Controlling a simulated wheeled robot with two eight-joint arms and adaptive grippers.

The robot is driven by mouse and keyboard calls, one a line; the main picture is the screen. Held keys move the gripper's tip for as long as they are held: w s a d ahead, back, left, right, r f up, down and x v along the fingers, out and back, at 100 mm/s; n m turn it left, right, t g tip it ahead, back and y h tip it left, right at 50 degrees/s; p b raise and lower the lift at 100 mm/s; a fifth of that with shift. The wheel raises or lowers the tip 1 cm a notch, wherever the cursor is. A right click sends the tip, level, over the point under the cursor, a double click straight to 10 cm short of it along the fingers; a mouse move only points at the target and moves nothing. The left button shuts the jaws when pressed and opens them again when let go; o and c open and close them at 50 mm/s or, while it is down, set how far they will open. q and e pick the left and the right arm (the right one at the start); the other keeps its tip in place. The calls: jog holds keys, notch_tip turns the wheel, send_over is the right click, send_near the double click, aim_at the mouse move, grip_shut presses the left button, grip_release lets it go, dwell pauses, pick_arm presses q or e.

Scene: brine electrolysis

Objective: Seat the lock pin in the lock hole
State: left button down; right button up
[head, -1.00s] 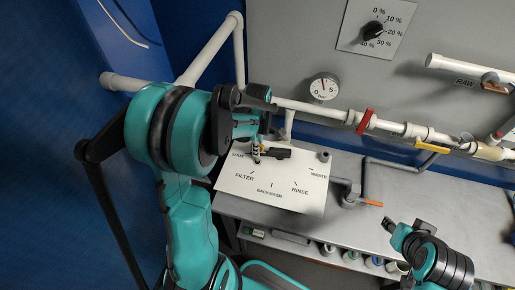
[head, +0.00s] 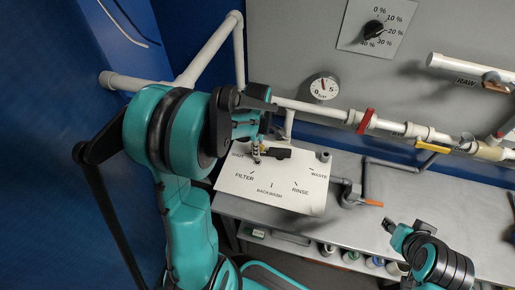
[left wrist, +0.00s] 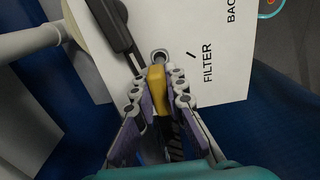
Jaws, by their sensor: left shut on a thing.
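The lock pin (left wrist: 157,76) shows as a yellow piece in the left wrist view. My left gripper (left wrist: 168,82) is shut on it, with one finger on each side. The lock hole (left wrist: 159,56) appears as a grey ring with a dark centre on the white plate, just beyond the pin's far end. Whether the pin's tip is in the ring or only beside it, I cannot tell. In the head view, my left gripper (head: 258,146) is over the plate's upper left, near the SHUT mark. My right gripper (head: 406,232) is away at lower right; its finger opening is unclear.
The white plate (head: 270,197) carries the labels FILTER, BACKWASH, RINSE and WASTE. A black lever (head: 280,153) lies beside the left gripper; it also shows in the left wrist view (left wrist: 112,30). Pipes with a red valve (head: 365,121) run behind. The grey bench (head: 400,195) is largely clear at right.

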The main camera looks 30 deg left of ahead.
aim_at(258, 160)
pick_arm(q)
jog(key=shift+f+b, duration=1.9)
jog(key=shift+f, duration=0.05)
dwell(2.2)
jog(key=shift+f, duration=0.2)
dwell(0.3)
jog(key=c, duration=1.5)
grip_release()
jog(key=shift+r, duration=0.1)
notch_tip(258, 160, up, 12)
jog(key=shift+f, duration=0.1)
